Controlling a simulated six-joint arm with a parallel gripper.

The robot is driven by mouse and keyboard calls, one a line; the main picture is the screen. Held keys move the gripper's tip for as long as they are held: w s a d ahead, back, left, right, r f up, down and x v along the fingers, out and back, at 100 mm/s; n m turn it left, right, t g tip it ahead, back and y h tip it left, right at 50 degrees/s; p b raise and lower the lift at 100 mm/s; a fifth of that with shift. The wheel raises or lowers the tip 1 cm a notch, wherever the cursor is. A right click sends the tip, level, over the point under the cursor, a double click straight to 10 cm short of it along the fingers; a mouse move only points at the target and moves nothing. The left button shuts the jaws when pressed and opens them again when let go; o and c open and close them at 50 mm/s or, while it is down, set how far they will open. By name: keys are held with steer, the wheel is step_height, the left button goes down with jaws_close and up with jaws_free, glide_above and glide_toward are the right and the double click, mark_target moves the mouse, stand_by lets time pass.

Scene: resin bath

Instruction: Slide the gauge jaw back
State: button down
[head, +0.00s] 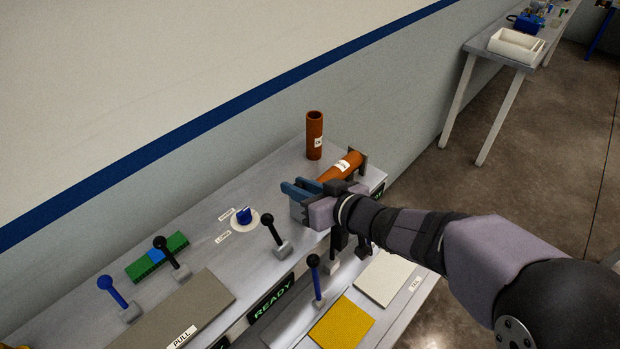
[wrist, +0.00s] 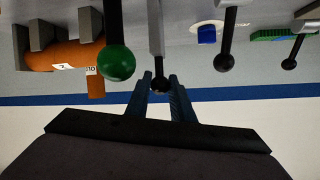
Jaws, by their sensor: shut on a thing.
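My gripper (head: 297,188) is over the bench, its blue fingers beside a lying brown cylinder (head: 343,167). In the wrist view its fingers (wrist: 162,88) are shut on a black ball knob (wrist: 161,85) at the end of a pale bar (wrist: 155,28). To the left in that view, the lying brown cylinder (wrist: 62,56) sits among dark grey blocks (wrist: 42,37), which look like the gauge. A green ball knob (wrist: 116,63) stands between. Which block is the gauge jaw, I cannot tell. In the head view my gripper and arm hide much of the gauge.
An upright brown cylinder (head: 314,140) stands behind the gauge. A yellow pad (head: 342,323) and a white pad (head: 387,277) lie in front.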

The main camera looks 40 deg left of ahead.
steer(key=shift+s, duration=0.1)
steer(key=c, duration=1.5)
jaws_free()
steer(key=shift+c, duration=0.2)
steer(key=shift+d, duration=0.1)
steer(key=v, duration=0.7)
steer(key=shift+b, duration=0.45)
